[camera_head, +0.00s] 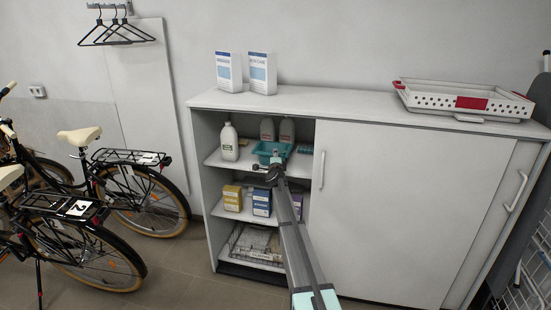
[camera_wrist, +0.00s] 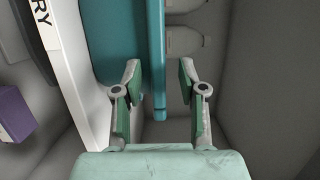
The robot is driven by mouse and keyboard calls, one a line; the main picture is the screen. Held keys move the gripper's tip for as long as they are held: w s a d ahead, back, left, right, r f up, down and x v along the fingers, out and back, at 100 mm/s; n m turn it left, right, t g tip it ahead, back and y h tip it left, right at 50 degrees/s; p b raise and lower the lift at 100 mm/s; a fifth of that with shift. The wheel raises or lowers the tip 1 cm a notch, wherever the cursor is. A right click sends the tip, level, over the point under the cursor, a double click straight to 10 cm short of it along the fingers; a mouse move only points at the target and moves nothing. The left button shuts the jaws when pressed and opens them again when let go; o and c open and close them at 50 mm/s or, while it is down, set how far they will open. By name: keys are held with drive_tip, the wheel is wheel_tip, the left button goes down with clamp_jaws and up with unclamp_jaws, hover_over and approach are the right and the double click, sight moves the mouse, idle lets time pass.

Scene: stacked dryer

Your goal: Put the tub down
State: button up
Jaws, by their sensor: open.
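The teal tub (camera_head: 265,148) is on the upper shelf (camera_head: 228,165) of the open cabinet section, in front of two bottles. It looks upright and appears to rest on the shelf, though my gripper and arm hide part of its front and underside. My gripper (camera_head: 276,162) is at the tub's front side. In the wrist view my gripper (camera_wrist: 160,75) is open, with a finger on each side of the tub's teal rim (camera_wrist: 158,45). Gaps show between the rim and both fingers. The tub's inside (camera_wrist: 110,40) lies left of the rim.
A white bottle (camera_head: 229,142) stands left of the tub on that shelf. Boxes (camera_head: 232,198) fill the shelf below, and a wire basket (camera_head: 258,243) sits at the bottom. A sliding door (camera_head: 405,205) covers the right side. A white tray (camera_head: 425,100) and two cartons (camera_head: 262,72) stand on top.

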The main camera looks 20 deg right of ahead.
drive_tip(key=shift+s, duration=0.1)
